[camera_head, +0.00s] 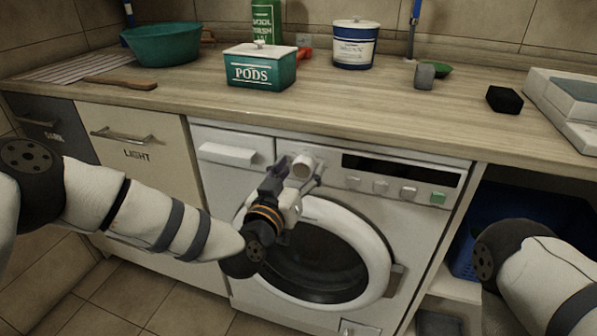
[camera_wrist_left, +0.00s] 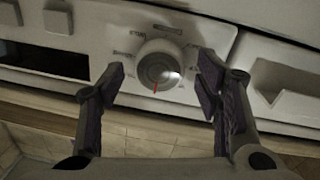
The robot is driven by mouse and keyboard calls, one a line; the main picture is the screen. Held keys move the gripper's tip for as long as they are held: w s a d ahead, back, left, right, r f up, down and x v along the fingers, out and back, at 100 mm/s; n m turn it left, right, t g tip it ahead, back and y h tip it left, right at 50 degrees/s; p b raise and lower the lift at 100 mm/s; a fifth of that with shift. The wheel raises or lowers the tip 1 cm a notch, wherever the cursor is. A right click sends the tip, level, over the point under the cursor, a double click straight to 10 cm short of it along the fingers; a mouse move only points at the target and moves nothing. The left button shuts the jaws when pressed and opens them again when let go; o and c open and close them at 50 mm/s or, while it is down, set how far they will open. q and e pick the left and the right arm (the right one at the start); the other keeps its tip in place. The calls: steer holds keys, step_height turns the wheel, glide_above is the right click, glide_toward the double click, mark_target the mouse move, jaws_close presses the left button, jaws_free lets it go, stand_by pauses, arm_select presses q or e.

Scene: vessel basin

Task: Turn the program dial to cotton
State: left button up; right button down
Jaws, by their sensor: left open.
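The washing machine (camera_head: 235,235) is white, with a round glass door below its control panel. Its program dial (camera_head: 303,164) is a pale round knob left of the dark display. In the left wrist view the dial (camera_wrist_left: 160,66) shows a red mark at its lower edge, in that picture; the small labels around it are too blurred to read. My left gripper (camera_head: 296,174) is open at the dial. In the left wrist view its fingers (camera_wrist_left: 161,72) stand on either side of the knob, with gaps visible. My right gripper is out of view.
Right of the dial are the dark display (camera_head: 400,170) and several buttons (camera_head: 381,187); the detergent drawer (camera_head: 228,154) is at left. The wooden counter (camera_head: 340,105) overhangs above, holding a green pods box (camera_head: 260,72) and other items. A blue basket (camera_head: 510,215) stands under the counter at right.

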arm_select(q)
steer(key=c, duration=1.2)
steer(key=shift+r+m+p, duration=0.3)
steer(key=shift+m+p, duration=0.25)
steer(key=shift+m, duration=0.25)
steer(key=shift+d+m+p, duration=0.1)
steer(key=shift+m+p, duration=0.3)
steer(key=shift+m, duration=0.4)
steer(key=m+p, duration=0.1)
steer(key=m, duration=0.2)
steer(key=shift+f+m+p, duration=0.15)
steer(key=shift+m+p, duration=0.15)
steer(key=shift+m, duration=0.8)
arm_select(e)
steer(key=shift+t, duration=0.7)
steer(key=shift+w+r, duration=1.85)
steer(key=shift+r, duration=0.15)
arm_select(q)
steer(key=shift+f+y, duration=0.1)
steer(key=shift+y, duration=0.2)
